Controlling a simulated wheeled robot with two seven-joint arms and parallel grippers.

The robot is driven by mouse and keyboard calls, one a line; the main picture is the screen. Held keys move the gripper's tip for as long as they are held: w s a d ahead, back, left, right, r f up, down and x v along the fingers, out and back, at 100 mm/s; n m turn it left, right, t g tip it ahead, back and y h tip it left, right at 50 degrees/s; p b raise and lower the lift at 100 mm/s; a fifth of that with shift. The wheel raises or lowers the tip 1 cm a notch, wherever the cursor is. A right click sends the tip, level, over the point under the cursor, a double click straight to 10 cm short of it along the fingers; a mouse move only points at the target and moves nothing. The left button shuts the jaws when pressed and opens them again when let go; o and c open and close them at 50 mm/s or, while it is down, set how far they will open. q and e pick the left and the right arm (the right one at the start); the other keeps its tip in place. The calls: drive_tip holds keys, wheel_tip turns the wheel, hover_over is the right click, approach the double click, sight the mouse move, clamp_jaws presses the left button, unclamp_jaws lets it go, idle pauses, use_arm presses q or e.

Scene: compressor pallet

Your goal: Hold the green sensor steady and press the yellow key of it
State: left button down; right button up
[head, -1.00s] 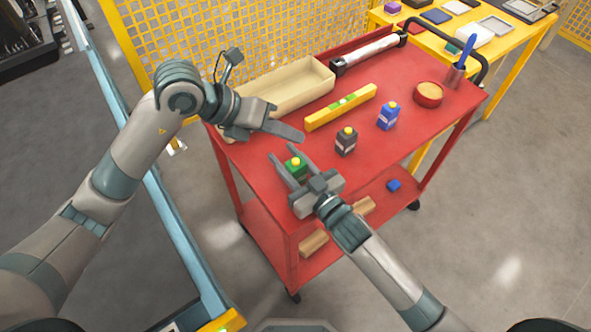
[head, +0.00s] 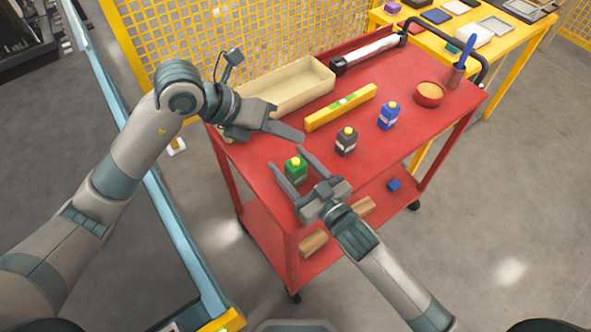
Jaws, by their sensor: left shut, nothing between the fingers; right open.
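The green sensor (head: 295,174), a small upright block with a yellow key (head: 295,159) on top, stands on the red cart top near its front left. My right gripper (head: 285,157) is open, coming from the lower right. In the head view its two fingers lie on either side of the sensor, with visible gaps; whether they are level with it I cannot tell. My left gripper (head: 302,138) is shut and empty. It shows just beyond the sensor, its tip pointing right; its height above the cart is unclear.
A yellow mesh fence (head: 220,40) stands behind.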

drive_tip(key=v, duration=1)
idle(0.4)
